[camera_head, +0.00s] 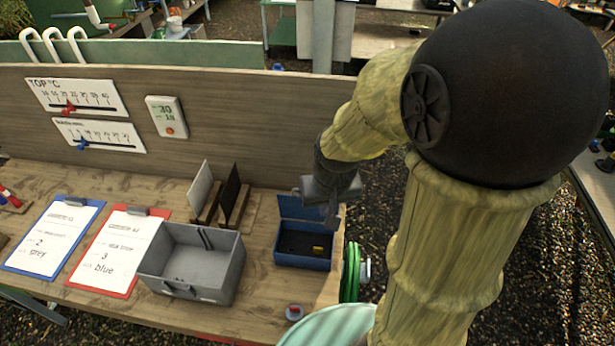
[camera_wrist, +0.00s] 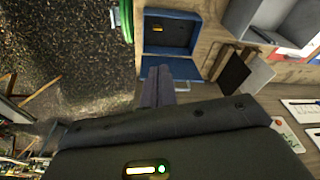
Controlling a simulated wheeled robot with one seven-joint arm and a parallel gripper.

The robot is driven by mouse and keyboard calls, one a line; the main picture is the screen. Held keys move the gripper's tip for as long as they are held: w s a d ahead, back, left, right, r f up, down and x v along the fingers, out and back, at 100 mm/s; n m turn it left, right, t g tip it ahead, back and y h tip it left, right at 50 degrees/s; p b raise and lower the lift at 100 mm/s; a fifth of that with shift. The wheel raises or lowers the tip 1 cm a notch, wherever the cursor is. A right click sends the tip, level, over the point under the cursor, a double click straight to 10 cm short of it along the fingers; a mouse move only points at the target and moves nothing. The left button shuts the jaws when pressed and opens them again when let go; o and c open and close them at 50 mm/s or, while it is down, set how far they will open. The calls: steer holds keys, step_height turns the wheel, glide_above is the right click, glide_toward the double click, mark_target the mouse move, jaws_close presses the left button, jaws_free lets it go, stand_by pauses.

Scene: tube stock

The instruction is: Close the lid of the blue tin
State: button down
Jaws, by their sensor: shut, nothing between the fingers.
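The blue tin (camera_head: 303,262) stands at the right end of the workbench. Its lid (camera_head: 296,209) is open and stands up at the tin's back edge. The tin's inside is dark and holds a small yellow item (camera_head: 318,250). My gripper (camera_head: 333,220) is shut and empty, at the right part of the lid. In the wrist view the tin (camera_wrist: 143,40) is at the top and its lid (camera_wrist: 187,68) lies nearer to the camera. The shut fingers (camera_wrist: 159,72) overlap the lid there; I cannot tell whether they touch it.
A grey open box (camera_head: 180,287) stands left of the tin. Upright white and dark panels (camera_head: 232,192) stand behind the box. A green hose coil (camera_head: 350,272) hangs at the bench's right end. Red and blue clipboards lie at left. A wooden back panel (camera_head: 250,120) rises behind.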

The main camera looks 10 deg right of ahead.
steer(key=w+r+m+g+p, duration=0.1)
steer(key=w+r+m, duration=0.1)
steer(key=w, duration=0.7)
steer(key=w+d+r+m+g, duration=0.1)
steer(key=w+r+m, duration=0.1)
steer(key=w, duration=0.7)
steer(key=shift+w+p, duration=0.15)
steer(key=shift+p, duration=0.2)
steer(key=shift+d, duration=0.1)
steer(key=s+a+f+p, duration=0.1)
steer(key=s+f+p, duration=0.2)
steer(key=f, duration=0.8)
steer(key=p, duration=0.2)
steer(key=shift+s+a+p, duration=0.15)
steer(key=shift+s+p, duration=0.05)
steer(key=shift+p, duration=0.15)
